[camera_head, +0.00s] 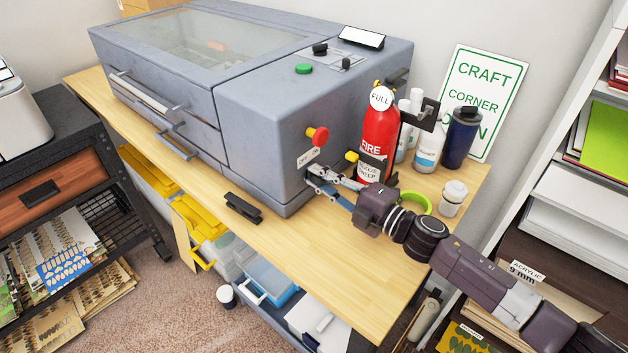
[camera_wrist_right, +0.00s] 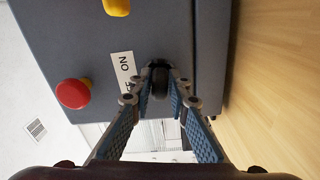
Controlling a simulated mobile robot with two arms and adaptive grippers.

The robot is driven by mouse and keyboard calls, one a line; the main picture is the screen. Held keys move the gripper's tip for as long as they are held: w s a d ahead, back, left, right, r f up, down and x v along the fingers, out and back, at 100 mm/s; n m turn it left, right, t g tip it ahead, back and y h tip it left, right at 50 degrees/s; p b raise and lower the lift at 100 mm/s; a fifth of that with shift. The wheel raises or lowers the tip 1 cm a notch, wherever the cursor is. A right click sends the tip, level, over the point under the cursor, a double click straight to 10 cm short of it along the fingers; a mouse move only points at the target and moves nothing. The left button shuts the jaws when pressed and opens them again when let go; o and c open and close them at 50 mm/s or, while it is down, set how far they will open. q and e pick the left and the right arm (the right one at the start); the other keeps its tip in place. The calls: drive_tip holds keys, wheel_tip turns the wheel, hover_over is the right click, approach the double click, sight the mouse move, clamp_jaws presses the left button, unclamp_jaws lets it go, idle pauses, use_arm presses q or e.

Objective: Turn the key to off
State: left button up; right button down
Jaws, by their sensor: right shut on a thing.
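The grey machine (camera_head: 255,130) stands on the wooden table with an "OFF ON" label (camera_head: 308,157) on its right-hand side panel. My right gripper (camera_head: 318,174) reaches this panel just below the label. In the right wrist view the black key (camera_wrist_right: 159,82) sits between the fingertips of the right gripper (camera_wrist_right: 160,88), which is shut on it. The label also shows there (camera_wrist_right: 124,75), partly covered by a finger. In the head view the fingers hide the key. I cannot tell exactly which way the key points. My left gripper is out of view.
A red button (camera_head: 318,136) and a yellow knob (camera_head: 352,157) are on the panel near the gripper. A red fire extinguisher (camera_head: 379,135), bottles (camera_head: 461,137) and a green tape roll (camera_head: 414,201) stand close behind my right arm. The table's front right (camera_head: 340,285) is clear.

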drive_tip(key=shift+f+n, duration=0.2)
drive_tip(key=shift+n, duration=0.5)
drive_tip(key=c, duration=2.2)
unclamp_jaws()
drive_tip(key=shift+r, duration=0.15)
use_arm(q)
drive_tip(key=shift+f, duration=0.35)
use_arm(e)
drive_tip(key=o, duration=1)
drive_tip(key=shift+d, duration=0.15)
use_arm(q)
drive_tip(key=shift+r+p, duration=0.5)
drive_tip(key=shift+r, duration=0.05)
use_arm(e)
drive_tip(key=shift+v, duration=3.4)
drive_tip(key=shift+s+r, duration=0.1)
drive_tip(key=shift+r, duration=0.05)
